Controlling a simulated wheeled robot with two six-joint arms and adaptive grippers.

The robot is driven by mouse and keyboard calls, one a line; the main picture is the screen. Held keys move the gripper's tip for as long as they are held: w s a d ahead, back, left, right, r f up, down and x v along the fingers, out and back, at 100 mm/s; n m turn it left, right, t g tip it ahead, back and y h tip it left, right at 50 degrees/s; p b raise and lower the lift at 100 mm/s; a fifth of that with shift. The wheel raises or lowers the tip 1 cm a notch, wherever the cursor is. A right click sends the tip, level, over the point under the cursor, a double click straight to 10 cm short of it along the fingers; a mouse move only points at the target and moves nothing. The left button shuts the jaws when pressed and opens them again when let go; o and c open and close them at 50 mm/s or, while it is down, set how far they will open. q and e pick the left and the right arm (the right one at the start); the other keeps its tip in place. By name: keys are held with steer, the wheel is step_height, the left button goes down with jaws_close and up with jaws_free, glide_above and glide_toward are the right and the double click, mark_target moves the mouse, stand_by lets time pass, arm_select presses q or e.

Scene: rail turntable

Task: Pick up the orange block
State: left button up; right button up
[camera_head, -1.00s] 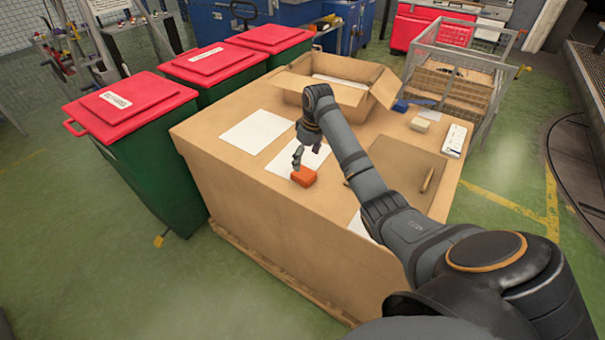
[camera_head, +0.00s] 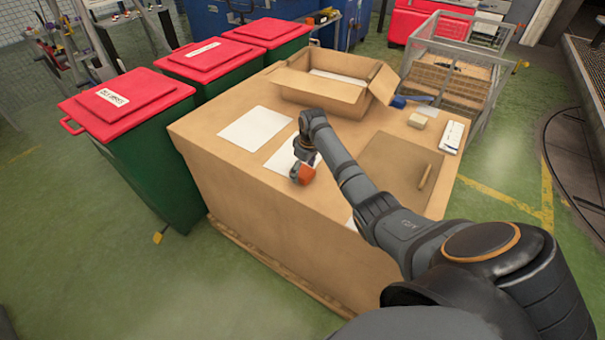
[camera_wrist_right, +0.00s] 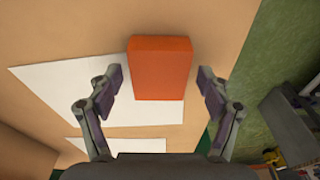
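The orange block (camera_head: 306,174) is at the front edge of the cardboard-coloured table (camera_head: 235,175), beside a white sheet. My right gripper (camera_head: 297,172) is down at the block, which partly shows past its fingers. In the right wrist view the block (camera_wrist_right: 160,68) lies between and slightly ahead of the two fingertips (camera_wrist_right: 160,82). The fingers are spread wide, with a gap on each side of the block, so the gripper is open. My left gripper is not in view.
White sheets (camera_head: 255,129) lie on the table. An open cardboard box (camera_head: 318,95) stands at the back. A small tan block (camera_head: 418,120), a white item (camera_head: 451,136) and a brown board (camera_head: 390,170) are at the right. Red-lidded green bins (camera_head: 150,150) stand along the left side.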

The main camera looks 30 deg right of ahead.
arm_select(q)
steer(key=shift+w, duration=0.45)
arm_select(e)
steer(key=c, duration=1)
steer(key=shift+w+r+b, duration=0.1)
steer(key=shift+r+b, duration=0.2)
steer(key=shift+r, duration=0.25)
arm_select(q)
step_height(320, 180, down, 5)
steer(key=b, duration=0.4)
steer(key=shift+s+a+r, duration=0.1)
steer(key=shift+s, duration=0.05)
arm_select(e)
steer(key=s+d+r, duration=0.1)
steer(key=d+r, duration=0.3)
steer(key=s+d+r, duration=0.1)
steer(key=d+r, duration=0.2)
steer(key=d, duration=0.2)
steer(key=s+d+r, duration=0.1)
steer(key=d+r, duration=0.3)
steer(key=shift+s+d+r, duration=0.2)
steer(key=shift+d+r, duration=0.15)
